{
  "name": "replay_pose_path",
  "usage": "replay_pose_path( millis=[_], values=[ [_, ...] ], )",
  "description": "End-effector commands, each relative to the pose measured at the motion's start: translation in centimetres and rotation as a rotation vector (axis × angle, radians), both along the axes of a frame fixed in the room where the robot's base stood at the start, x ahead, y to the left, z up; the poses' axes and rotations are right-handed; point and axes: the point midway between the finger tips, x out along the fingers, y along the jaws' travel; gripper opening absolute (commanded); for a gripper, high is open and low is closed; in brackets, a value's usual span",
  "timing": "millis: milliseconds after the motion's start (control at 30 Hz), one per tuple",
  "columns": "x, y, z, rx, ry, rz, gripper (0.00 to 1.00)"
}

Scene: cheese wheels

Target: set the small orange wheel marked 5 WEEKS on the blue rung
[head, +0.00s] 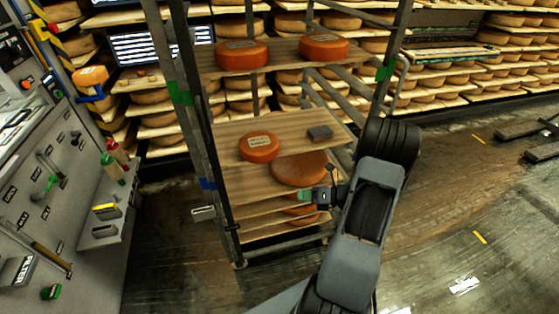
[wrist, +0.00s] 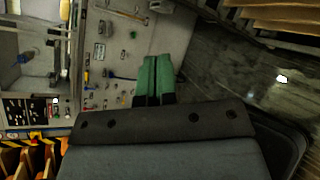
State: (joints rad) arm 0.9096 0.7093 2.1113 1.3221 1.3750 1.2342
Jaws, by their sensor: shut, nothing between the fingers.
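A small orange wheel (head: 259,152) with a pale label lies flat on the rack's middle wooden board in the head view; the label is too small to read. Two more orange wheels with labels, a left one (head: 241,59) and a right one (head: 323,52), lie on the upper board. A blue mark (head: 207,184) sits on the rack's left post, near the middle board's front. My gripper (head: 308,195) is at the rack's front, right of the small wheel and apart from it. Its green fingers are shut and empty in the wrist view (wrist: 155,78).
Orange wheels (head: 303,210) show on lower boards, partly hidden by my arm. Green marks (head: 180,93) are on the posts.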

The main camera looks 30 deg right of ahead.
Motion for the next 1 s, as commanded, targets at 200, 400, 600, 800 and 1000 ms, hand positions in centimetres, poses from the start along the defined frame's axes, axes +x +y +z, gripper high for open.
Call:
replay_pose_path(
  millis=[200, 400, 600, 800, 1000],
  values=[
    [3.8, -3.6, 3.1, 0.453, 0.122, -0.286, 0.00],
    [4.2, -4.0, 4.1, 0.639, 0.208, -0.322, 0.00],
    [5.5, -3.0, 4.1, 0.668, 0.238, -0.322, 0.00],
    [8.5, -0.9, 4.1, 0.666, 0.240, -0.320, 0.00],
    [11.6, 1.2, 4.1, 0.665, 0.239, -0.321, 0.00]
  ],
)
